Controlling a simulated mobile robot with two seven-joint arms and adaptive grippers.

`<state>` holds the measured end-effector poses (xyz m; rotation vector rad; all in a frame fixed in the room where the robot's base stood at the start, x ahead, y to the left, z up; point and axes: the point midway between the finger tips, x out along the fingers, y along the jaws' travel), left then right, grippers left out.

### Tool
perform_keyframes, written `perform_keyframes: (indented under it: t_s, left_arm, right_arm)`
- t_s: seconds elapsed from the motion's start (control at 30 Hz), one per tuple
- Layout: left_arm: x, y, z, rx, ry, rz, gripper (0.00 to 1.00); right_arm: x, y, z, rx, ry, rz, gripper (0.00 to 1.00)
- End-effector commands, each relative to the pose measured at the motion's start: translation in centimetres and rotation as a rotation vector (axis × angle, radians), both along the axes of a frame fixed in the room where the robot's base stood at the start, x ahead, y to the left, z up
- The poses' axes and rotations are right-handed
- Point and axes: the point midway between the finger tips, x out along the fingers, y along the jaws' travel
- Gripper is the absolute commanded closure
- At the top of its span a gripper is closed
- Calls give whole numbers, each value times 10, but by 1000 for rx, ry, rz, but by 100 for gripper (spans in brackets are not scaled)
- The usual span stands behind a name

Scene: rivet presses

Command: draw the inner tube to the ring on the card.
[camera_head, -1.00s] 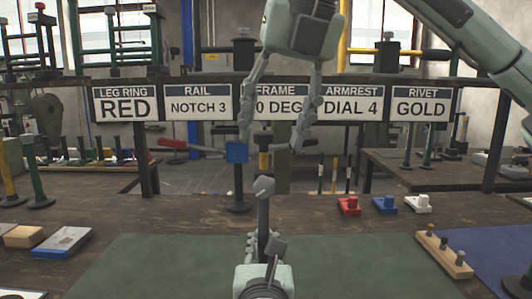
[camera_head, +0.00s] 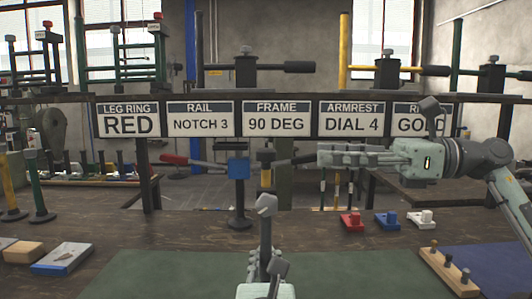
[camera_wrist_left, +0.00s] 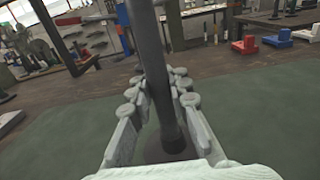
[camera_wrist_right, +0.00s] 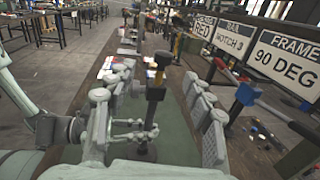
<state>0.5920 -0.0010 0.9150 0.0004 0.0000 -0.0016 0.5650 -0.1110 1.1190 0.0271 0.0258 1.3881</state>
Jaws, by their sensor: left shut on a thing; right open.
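The card (camera_head: 128,120) reads LEG RING RED. A dark upright tube with a black cap (camera_head: 265,155) and a yellow band (camera_head: 265,180) stands over the green mat. My left gripper (camera_wrist_left: 157,85) is shut on its dark lower shaft (camera_wrist_left: 172,125), just above a round foot. In the head view my left wrist hides the lower part. My right gripper (camera_head: 322,156) is open and level, pointing left, its fingertips right of the cap. In the right wrist view the cap (camera_wrist_right: 162,60) lies between its spread fingers. No red ring shows; I cannot tell where the inner tube begins.
A press with a blue block (camera_head: 238,168) and red handle stands behind the tube. Red (camera_head: 352,221), blue (camera_head: 387,220) and white (camera_head: 420,218) blocks sit at right. A wooden peg strip (camera_head: 448,270) lies nearer. The green mat (camera_head: 350,275) is mostly clear.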

Motion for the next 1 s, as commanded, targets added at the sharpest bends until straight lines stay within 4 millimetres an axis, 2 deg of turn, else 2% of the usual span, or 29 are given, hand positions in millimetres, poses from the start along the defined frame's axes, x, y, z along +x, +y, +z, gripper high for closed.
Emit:
perform_keyframes:
  t_s: [0.07, 0.17, 0.7, 0.83, 1.0]
  left_arm:
    - [0, 0, 2, -1, -3, 0, 100]
    - [0, 0, 2, -1, -3, 0, 100]
    - [0, 0, 2, -1, -3, 0, 100]
    - [0, 0, 2, -1, -3, 0, 100]
    - [0, 0, 2, -1, -3, 0, 100]
  right_arm:
    - [2, -5, -3, 2, -8, -27, 48]
    - [4, 0, -3, 3, -13, -38, 48]
    - [25, 94, -3, 3, -11, -35, 48]
    - [28, 105, -3, 3, -11, -36, 48]
    - [29, 110, -3, 1, -10, -38, 48]
